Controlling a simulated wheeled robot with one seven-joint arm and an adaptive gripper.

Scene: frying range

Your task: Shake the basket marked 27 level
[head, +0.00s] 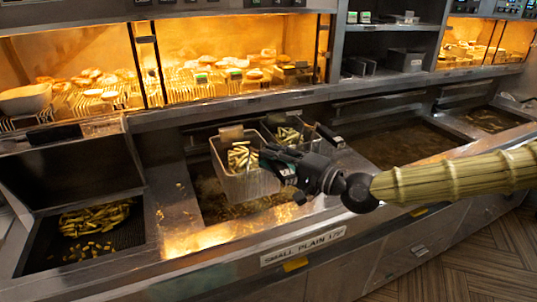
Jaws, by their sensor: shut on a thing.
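A wire fry basket (251,186) with pale cut fries in it hangs above the left oil vat (215,209). It looks about level. A second wire basket (307,130) with fries is just behind it to the right. My gripper (277,163) is at the front basket's right side, shut on what seems to be its handle. The handle is mostly hidden by the gripper. No number 27 can be read on either basket, so I cannot tell which one bears it.
A dark tray (128,235) with loose fries is at the left. More oil vats (400,147) lie to the right. Lit warming shelves (205,85) with food run along the back.

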